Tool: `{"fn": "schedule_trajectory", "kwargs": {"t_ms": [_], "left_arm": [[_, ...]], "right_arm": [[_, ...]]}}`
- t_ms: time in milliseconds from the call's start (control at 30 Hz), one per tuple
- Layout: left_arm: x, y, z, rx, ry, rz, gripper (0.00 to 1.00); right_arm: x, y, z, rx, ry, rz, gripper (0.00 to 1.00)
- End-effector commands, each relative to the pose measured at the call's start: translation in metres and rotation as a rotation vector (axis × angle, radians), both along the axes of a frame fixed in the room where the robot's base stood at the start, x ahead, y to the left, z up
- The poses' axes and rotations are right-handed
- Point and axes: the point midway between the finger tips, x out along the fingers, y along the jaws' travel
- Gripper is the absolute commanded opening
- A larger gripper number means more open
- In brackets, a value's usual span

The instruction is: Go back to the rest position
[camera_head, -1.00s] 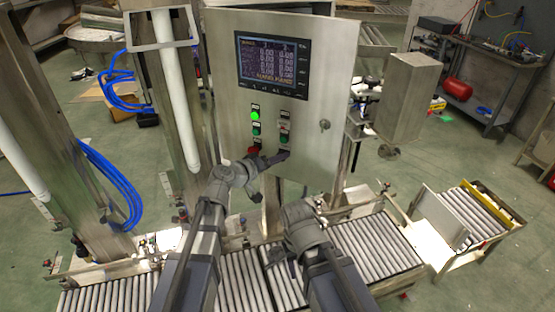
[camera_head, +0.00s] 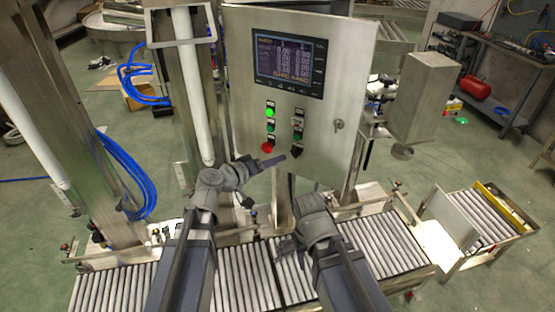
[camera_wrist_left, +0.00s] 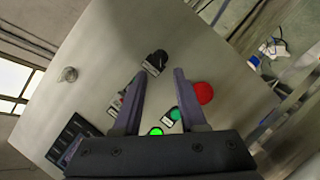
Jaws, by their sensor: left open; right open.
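My left gripper (camera_head: 270,162) is open and empty in front of the lower part of a grey control panel (camera_head: 350,90). In the left wrist view its two fingers (camera_wrist_left: 159,73) stand apart with nothing between them. A black selector knob (camera_head: 296,153) is just beyond the fingertips; it also shows in the wrist view (camera_wrist_left: 156,61), apart from the fingers. A red button (camera_head: 266,148) and a lit green button (camera_head: 269,113) are on the panel. My right gripper (camera_head: 285,246) is low over the roller conveyor, mostly hidden by its own wrist.
A roller conveyor (camera_head: 385,240) runs below both arms. A steel post with a white pipe (camera_head: 188,90) and blue hoses (camera_head: 125,175) stand at the left. A grey box (camera_head: 423,95) stands right of the panel. A smaller roller table (camera_head: 490,215) is at the right.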

Motion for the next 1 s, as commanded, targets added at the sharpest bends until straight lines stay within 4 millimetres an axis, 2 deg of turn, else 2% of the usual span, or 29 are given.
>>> {"fn": "schedule_trajectory", "kwargs": {"t_ms": [333, 467, 567, 633, 700, 833, 900, 1000], "left_arm": [[0.0, -0.001, -0.001, 0.002, 0.001, -0.002, 0.41], [-0.013, -0.018, -0.014, 0.055, 0.04, -0.062, 0.41], [-0.043, -0.045, -0.045, 0.178, 0.133, -0.177, 0.41], [-0.073, -0.061, -0.074, 0.304, 0.228, -0.27, 0.41], [-0.105, -0.067, -0.103, 0.444, 0.334, -0.346, 0.41], [-0.156, -0.056, -0.141, 0.705, 0.524, -0.42, 0.41], [-0.177, -0.044, -0.153, 0.834, 0.61, -0.428, 0.41], [-0.198, -0.024, -0.16, 0.984, 0.707, -0.41, 0.41]], "right_arm": [[0.0, 0.0, 0.0, 0.0, 0.0, 0.0, 0.5], [0.0, 0.0, 0.0, 0.0, 0.0, 0.0, 0.5], [0.0, 0.0, 0.0, 0.0, 0.0, 0.0, 0.5], [0.0, 0.0, 0.0, 0.0, 0.0, 0.0, 0.5], [0.0, 0.0, 0.0, 0.0, 0.0, 0.0, 0.5], [0.0, 0.0, 0.0, 0.0, 0.0, 0.0, 0.5], [0.0, 0.0, 0.0, 0.0, 0.0, 0.0, 0.5], [0.0, 0.0, 0.0, 0.0, 0.0, 0.0, 0.5]]}}
